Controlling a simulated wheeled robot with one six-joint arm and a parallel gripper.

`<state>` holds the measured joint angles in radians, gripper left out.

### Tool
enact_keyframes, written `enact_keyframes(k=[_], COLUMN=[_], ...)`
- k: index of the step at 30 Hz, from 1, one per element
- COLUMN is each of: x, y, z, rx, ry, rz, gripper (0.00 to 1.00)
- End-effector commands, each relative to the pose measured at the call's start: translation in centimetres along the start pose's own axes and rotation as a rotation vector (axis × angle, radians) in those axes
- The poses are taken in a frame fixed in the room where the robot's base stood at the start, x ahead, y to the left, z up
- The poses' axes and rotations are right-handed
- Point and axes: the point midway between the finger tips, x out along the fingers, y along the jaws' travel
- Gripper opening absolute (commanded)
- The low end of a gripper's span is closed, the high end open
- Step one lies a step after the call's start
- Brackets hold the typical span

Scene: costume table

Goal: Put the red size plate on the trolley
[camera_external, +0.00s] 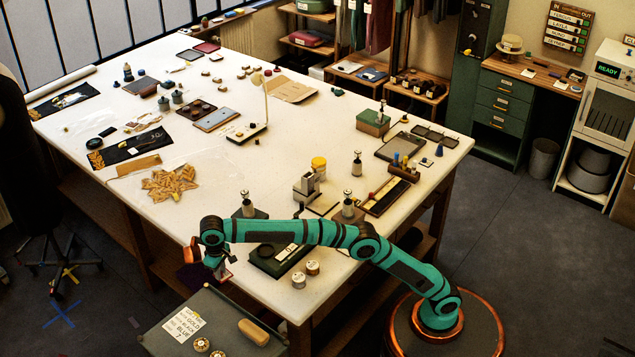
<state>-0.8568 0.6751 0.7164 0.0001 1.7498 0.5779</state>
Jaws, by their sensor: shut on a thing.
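The trolley (178,347) stands at the lower left, below the near left edge of the table, with a grey-green top. My gripper (221,271) points down just past that table edge, above the back of the trolley. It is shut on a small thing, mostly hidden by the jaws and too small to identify. A dark purplish flat piece (192,277) shows just left of the jaws; I cannot tell whether it is the held thing. I cannot pick out the red size plate with certainty.
The trolley top carries a lettered card (182,325), a tan block (253,332) and two round spools at the front. On the table (228,178), a dark green stand (277,262) and two spools (305,273) sit near my arm. The trolley's middle looks clear.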

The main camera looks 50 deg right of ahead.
Motion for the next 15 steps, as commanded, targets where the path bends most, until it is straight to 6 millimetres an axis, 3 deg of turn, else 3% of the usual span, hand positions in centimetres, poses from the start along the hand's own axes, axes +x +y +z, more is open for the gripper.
enact_keyframes(k=[1, 6, 10, 15], x=[1.1, 3.5, 4.6, 5.1], y=[-2.0, -6.7, -8.6, -9.6], z=[0.6, 2.0, 2.7, 3.1], rx=[-0.024, -0.079, -0.103, -0.114], ry=[-0.002, -0.001, -0.001, 0.000], rz=[0.001, 0.000, 0.001, 0.000], gripper=[0.01, 0.01, 0.01, 0.01])
